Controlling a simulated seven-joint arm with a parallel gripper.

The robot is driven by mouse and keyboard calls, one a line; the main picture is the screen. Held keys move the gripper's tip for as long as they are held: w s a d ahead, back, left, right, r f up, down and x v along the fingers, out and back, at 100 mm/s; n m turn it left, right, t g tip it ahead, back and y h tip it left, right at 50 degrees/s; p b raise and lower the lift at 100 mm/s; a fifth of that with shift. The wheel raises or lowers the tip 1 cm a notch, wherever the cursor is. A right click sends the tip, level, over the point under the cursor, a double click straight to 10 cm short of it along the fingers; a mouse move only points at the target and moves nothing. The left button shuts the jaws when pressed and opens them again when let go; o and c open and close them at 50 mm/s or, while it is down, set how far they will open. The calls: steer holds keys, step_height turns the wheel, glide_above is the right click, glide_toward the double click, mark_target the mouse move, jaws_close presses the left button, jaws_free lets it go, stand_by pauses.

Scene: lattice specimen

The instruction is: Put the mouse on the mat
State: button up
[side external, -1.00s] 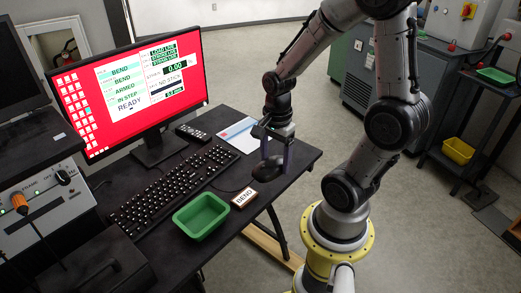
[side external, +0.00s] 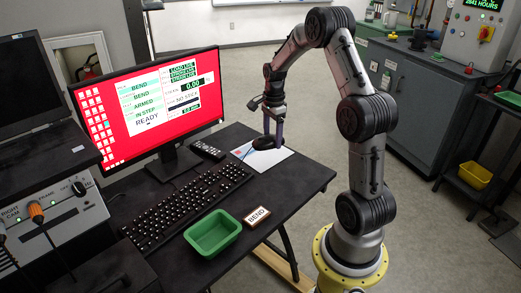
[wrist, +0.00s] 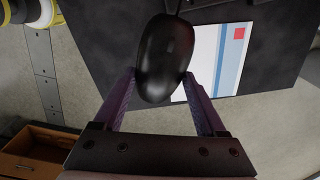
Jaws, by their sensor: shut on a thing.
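My gripper (side external: 273,133) is shut on the dark computer mouse (side external: 264,143), with a finger on each side of it. In the wrist view the mouse (wrist: 165,58) sits between the fingertips (wrist: 158,78), its cable running off at the top. The mat (side external: 281,156) is a white sheet with a blue stripe and a red patch, flat near the desk's far right edge. In the side view the mouse is in front of part of the mat. In the wrist view the mat (wrist: 204,72) shows mostly right of the mouse. I cannot tell whether they touch.
A black keyboard (side external: 187,207) and a remote (side external: 208,151) lie left of the mat. A monitor (side external: 145,102) stands behind. The desk between mat and sign is clear.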

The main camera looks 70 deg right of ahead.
steer(key=w+d+f, duration=0.3)
steer(key=w+d, duration=0.1)
glide_above(260, 154)
steer(key=a, duration=0.1)
steer(key=f, duration=0.4)
steer(key=shift+s+f, duration=0.15)
steer(key=shift+s, duration=0.25)
steer(key=shift+w+d+f, duration=0.3)
steer(key=shift+w+f, duration=0.05)
steer(key=shift+f, duration=1.8)
steer(key=shift+f, duration=0.1)
steer(key=o, duration=1.3)
steer(key=shift+f, duration=0.1)
steer(key=shift+o, duration=0.2)
